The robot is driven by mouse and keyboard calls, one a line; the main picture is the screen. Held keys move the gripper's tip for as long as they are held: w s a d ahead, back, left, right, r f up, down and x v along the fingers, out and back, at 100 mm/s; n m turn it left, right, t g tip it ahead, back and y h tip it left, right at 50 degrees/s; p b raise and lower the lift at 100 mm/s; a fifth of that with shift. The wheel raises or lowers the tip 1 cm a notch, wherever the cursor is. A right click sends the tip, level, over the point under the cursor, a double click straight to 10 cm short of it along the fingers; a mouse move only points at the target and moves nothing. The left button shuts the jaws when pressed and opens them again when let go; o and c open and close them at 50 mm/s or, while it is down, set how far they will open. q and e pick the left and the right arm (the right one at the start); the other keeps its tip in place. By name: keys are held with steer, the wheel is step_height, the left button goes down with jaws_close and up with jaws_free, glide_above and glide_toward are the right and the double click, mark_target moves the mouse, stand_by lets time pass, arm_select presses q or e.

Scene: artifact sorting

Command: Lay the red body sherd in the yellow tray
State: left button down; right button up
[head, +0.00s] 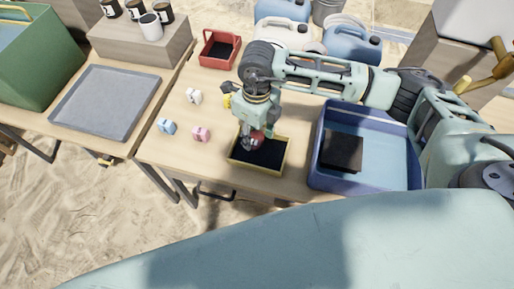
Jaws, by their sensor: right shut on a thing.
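The yellow tray (240,161) stands on the wooden table near its front edge, with a dark lining inside. My right gripper (254,143) points down over the tray and is shut on the red body sherd (258,136). The sherd shows as a small reddish piece at the fingers, partly hidden by them. I cannot tell whether it touches the tray's floor. My left gripper is not in view.
A blue bin (388,163) with a dark pad stands right of the tray. Pink (201,134), blue (166,126), white (193,96) and yellow (227,101) small pieces lie to the left. A red tray (205,54) stands behind. A grey tray (105,101) sits on the left table.

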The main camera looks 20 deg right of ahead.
mark_target(255, 154)
step_height(255, 154, down, 7)
steer(key=shift+f+p, duration=0.2)
steer(key=shift+p, duration=0.15)
steer(key=shift+f, duration=0.1)
steer(key=shift+f, duration=0.15)
steer(key=o, duration=0.8)
steer(key=shift+r, duration=0.2)
steer(key=shift+w+r, duration=0.1)
steer(key=shift+r, duration=0.3)
steer(key=r, duration=0.3)
steer(key=r+b, duration=0.1)
steer(key=r, duration=0.7)
steer(key=shift+w+d+r+b, duration=0.1)
steer(key=shift+w+d+b, duration=0.05)
steer(key=shift+d+b, duration=0.15)
